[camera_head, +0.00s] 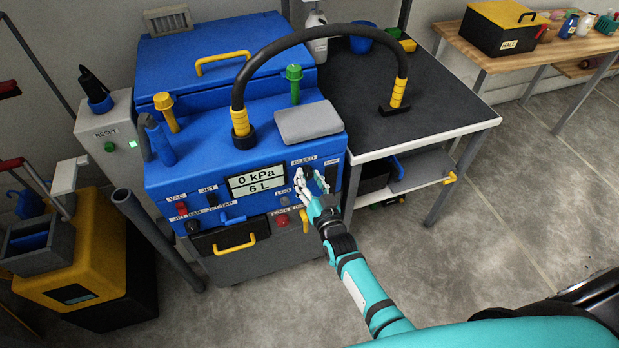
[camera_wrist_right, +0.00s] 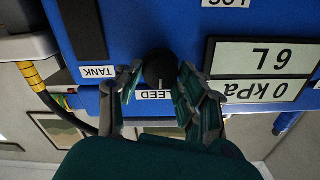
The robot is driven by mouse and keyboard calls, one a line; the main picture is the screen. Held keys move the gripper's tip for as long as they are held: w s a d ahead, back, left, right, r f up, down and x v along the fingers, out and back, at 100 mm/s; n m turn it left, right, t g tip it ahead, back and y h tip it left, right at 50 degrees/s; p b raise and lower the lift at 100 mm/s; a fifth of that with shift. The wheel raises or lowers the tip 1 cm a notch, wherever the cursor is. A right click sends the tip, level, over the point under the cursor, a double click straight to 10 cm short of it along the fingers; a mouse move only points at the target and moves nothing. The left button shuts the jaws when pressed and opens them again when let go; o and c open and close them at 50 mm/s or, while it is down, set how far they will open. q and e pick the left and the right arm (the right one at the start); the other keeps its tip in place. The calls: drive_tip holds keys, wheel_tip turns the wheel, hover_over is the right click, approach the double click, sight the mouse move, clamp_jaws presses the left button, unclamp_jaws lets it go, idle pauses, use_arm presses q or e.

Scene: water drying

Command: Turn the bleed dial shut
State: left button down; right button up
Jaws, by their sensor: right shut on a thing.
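The bleed dial (camera_wrist_right: 160,68) is a round black knob with a pale pointer line, on the blue front panel of the machine (camera_head: 215,150). The BLEED label (camera_wrist_right: 155,94) is partly covered by my fingers. My right gripper (camera_wrist_right: 155,82) is shut on the dial, one finger on each side of it. In the head view my right gripper (camera_head: 310,187) reaches the panel's right part and hides most of the dial. The display (camera_head: 256,181) reads 0 kPa and 6 L. My left gripper is not in view.
A black hose with yellow ends (camera_head: 310,38) arches from the machine to the dark-topped table (camera_head: 440,100) on the right. A TANK label (camera_wrist_right: 98,72) sits beside the dial. A yellow tap handle (camera_head: 304,220) is just below my right gripper. Grey floor on the right is open.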

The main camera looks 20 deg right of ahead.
drive_tip(key=shift+f+n, duration=0.1)
drive_tip(key=shift+n, duration=0.3)
drive_tip(key=o, duration=1.1)
drive_tip(key=shift+o, duration=0.2)
drive_tip(key=s, duration=1.2)
drive_tip(key=shift+d, duration=0.15)
